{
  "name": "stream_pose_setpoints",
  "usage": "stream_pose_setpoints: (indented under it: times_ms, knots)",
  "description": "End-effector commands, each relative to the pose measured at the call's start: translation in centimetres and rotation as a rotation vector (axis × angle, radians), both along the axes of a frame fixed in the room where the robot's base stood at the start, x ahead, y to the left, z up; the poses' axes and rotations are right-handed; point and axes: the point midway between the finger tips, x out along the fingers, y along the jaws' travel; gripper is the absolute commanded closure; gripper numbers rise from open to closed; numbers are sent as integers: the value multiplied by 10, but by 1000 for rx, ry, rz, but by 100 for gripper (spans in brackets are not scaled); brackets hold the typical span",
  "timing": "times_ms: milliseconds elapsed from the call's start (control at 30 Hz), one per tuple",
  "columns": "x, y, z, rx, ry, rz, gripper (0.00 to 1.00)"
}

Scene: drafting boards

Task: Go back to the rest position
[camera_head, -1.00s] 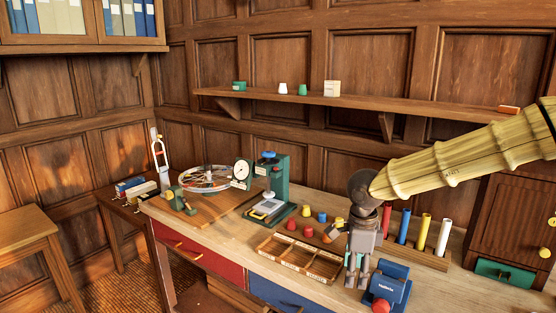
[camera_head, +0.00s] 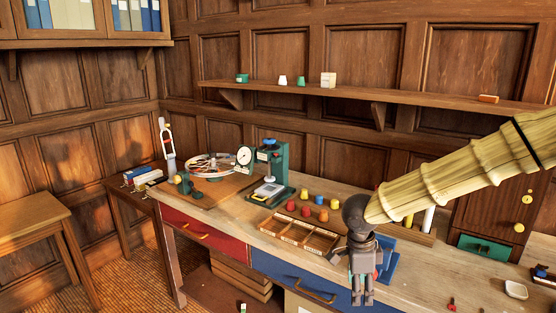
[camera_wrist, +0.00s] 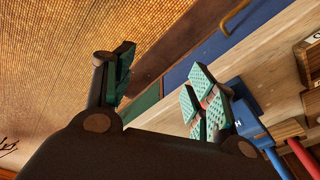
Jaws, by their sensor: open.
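My gripper (camera_head: 362,290) hangs pointing down at the front edge of the workbench (camera_head: 345,193) in the head view, in front of a blue device (camera_head: 388,262) that it partly hides. In the wrist view its two green-padded fingers (camera_wrist: 160,92) stand wide apart with nothing between them. The bench's front edge and the blue drawer (camera_wrist: 215,42) show beyond the fingers, with the woven floor (camera_wrist: 90,45) at the left.
A wooden divided tray (camera_head: 298,234) and several coloured pegs lie left of my gripper. A green press (camera_head: 270,170) stands farther left. A rack with tubes (camera_head: 427,218) is behind my arm.

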Motion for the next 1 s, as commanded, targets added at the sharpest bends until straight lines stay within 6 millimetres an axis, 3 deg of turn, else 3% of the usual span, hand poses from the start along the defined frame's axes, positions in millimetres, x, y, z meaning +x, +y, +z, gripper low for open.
stream_pose_setpoints:
  times_ms: [267, 567, 767, 1000]
  knots:
    - [-12, -22, -61, -131, -13, 127, 44]
    - [-47, -48, -162, -300, -31, 440, 44]
    - [-84, -53, -222, -341, -30, 691, 44]
    - [-146, -46, -284, -307, -10, 1004, 44]
